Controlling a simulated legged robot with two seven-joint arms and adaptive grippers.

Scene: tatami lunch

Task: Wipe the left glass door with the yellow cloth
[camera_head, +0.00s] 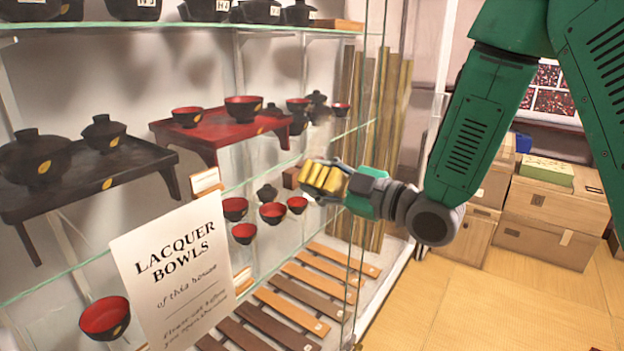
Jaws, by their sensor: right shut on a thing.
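The yellow cloth (321,177) is a folded, ridged bundle in the fingers of my right gripper (325,182). The gripper is shut on it, with the arm coming in from the upper right. The cloth is in front of the glass of the display case, near the glass's right upright edge. I cannot tell whether it touches the pane. The left glass door (75,275) is clear and hard to make out, with shelves visible through it. Faint pale haze shows on the glass around the cloth. My left gripper is not in view.
A white "Lacquer Bowls" sign (172,270) stands at the lower left. Behind the glass are black and red bowls (243,108), a red stand (222,130) and wooden slats (300,300). Cardboard boxes (550,205) stand at right, with open tatami floor (500,305) in front.

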